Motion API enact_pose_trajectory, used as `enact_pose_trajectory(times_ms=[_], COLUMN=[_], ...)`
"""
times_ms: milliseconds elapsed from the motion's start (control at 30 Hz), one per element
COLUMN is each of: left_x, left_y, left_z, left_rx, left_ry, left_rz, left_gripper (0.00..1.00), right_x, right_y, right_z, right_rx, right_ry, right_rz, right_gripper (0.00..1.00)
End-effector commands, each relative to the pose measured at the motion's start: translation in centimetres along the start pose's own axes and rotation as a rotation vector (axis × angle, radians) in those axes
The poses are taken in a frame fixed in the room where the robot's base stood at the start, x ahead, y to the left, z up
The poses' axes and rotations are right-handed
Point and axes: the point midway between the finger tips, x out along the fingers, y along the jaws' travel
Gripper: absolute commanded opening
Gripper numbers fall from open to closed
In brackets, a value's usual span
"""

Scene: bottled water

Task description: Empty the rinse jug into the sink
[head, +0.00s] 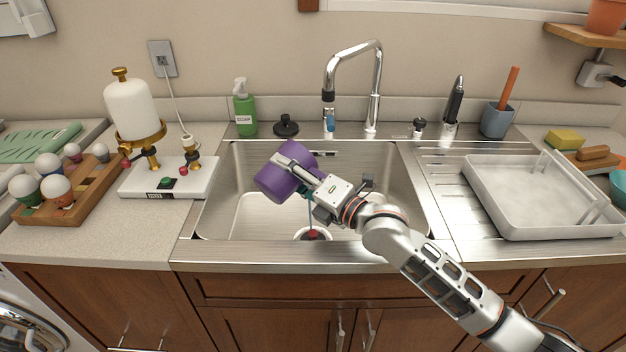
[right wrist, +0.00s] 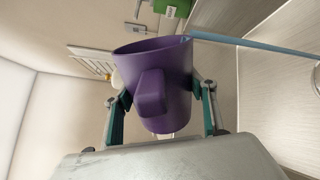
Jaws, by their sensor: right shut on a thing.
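The purple rinse jug (head: 272,184) is held tilted over the sink (head: 408,185), above the basin floor. My right gripper (head: 300,177) is shut on the jug. In the right wrist view, the jug (right wrist: 176,68) sits between the two fingers, with its handle toward the camera. A pale blue stream (right wrist: 255,45) leaves the jug's lip there and looks like water. In the head view a thin line below the jug runs down toward the drain. The jug's inside is hidden, so I cannot tell how much it holds. My left gripper is not in view.
The chrome faucet (head: 377,80) stands behind the basin. A green soap bottle (head: 244,112) and a black stopper (head: 286,126) are at the back left. A white tray (head: 495,222) lies on the right drainboard. A white-based device (head: 140,190) stands left of the sink.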

Motion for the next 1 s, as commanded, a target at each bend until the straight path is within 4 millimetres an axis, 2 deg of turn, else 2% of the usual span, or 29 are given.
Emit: enact_pose_trajectory(times_ms=[1000], left_x=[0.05], left_y=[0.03], left_z=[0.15], left_rx=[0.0], left_ry=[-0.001], left_rz=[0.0], left_gripper=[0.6], right_x=[-0.01], right_y=[-0.23], right_z=[0.69], right_rx=[0.085], right_ry=[-0.001], right_rz=[0.002], right_gripper=[0.22])
